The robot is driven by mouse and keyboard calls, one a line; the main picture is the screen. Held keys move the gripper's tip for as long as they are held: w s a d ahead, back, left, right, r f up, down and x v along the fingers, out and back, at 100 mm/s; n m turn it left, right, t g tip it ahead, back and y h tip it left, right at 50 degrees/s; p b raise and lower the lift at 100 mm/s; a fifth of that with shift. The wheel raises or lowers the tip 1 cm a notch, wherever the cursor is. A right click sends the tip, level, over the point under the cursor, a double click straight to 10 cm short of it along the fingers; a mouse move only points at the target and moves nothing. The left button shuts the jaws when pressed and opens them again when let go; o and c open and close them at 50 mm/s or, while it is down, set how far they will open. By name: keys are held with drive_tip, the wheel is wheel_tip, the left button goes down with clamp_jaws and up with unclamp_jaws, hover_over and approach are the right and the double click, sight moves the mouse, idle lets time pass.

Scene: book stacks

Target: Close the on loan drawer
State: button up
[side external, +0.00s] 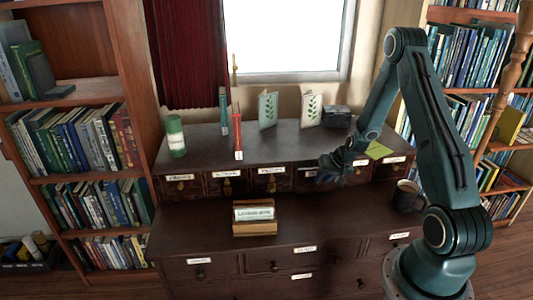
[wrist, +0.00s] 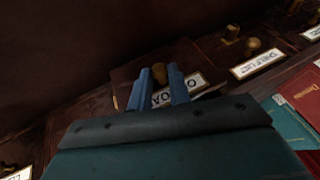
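In the side external view my gripper (side external: 328,172) is at the upper row of small drawers, right of the middle. It hides most of the drawer front there, and how far that drawer stands out is unclear.
A wooden block with a white sign (side external: 253,214) stands on the lower desk top (side external: 310,225). A dark mug (side external: 407,196) is at the right. A green cylinder (side external: 175,136), cards (side external: 268,110) and a red upright item (side external: 237,133) stand above. Red (wrist: 300,98) and teal (wrist: 287,122) booklets lie at right.

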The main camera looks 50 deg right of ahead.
clamp_jaws()
drive_tip(key=shift+w+d, duration=0.1)
drive_tip(key=shift+w+d, duration=1.45)
drive_tip(key=shift+d, duration=0.05)
drive_tip(key=o, duration=0.7)
unclamp_jaws()
drive_tip(key=shift+c, duration=0.2)
drive_tip(key=shift+r, duration=0.15)
drive_tip(key=v, duration=1.3)
drive_tip(key=shift+r, duration=0.3)
